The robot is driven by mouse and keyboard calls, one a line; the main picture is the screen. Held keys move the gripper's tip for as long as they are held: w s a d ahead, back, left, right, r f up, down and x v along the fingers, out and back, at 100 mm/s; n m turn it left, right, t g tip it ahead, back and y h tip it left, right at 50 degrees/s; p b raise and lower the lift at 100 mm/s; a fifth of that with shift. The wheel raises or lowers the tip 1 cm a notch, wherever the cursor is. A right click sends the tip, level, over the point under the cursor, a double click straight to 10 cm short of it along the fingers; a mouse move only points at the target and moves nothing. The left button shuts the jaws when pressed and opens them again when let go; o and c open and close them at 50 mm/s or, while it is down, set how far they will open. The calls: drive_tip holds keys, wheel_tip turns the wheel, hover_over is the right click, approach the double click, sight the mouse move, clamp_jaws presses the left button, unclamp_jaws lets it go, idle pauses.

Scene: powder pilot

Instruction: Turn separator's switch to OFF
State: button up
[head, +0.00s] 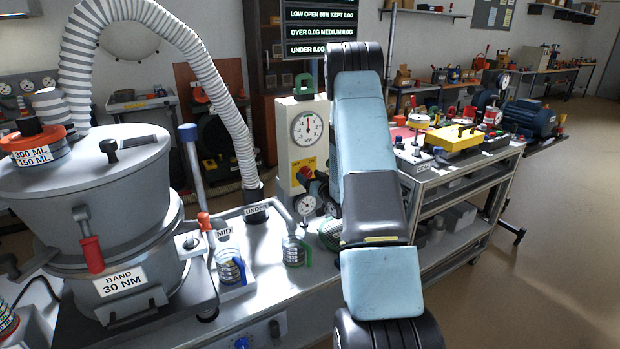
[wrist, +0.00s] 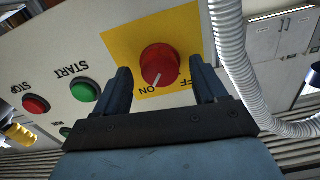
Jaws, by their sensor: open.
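The separator's switch, a round red knob (wrist: 160,65) with a white pointer line, sits on a yellow plate (wrist: 119,45) in the wrist view. The picture is turned, so the lettering is upside down. The pointer line is toward the ON mark. The OFF mark (wrist: 187,84) is partly covered by a finger. My gripper (wrist: 160,67) is open, with one blue finger on each side of the knob and visible gaps. Whether the fingertips reach around it in depth I cannot tell. In the head view my gripper is hidden behind my arm.
A green START button (wrist: 84,91) and a red STOP button (wrist: 36,104) are beside the switch. A ribbed hose (wrist: 235,60) runs close to the other finger. The head view shows a grey drum (head: 95,190), a gauge box (head: 299,112) and a crowded bench (head: 440,180).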

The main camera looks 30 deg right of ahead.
drive_tip(key=shift+w, duration=0.2)
drive_tip(key=c, duration=1)
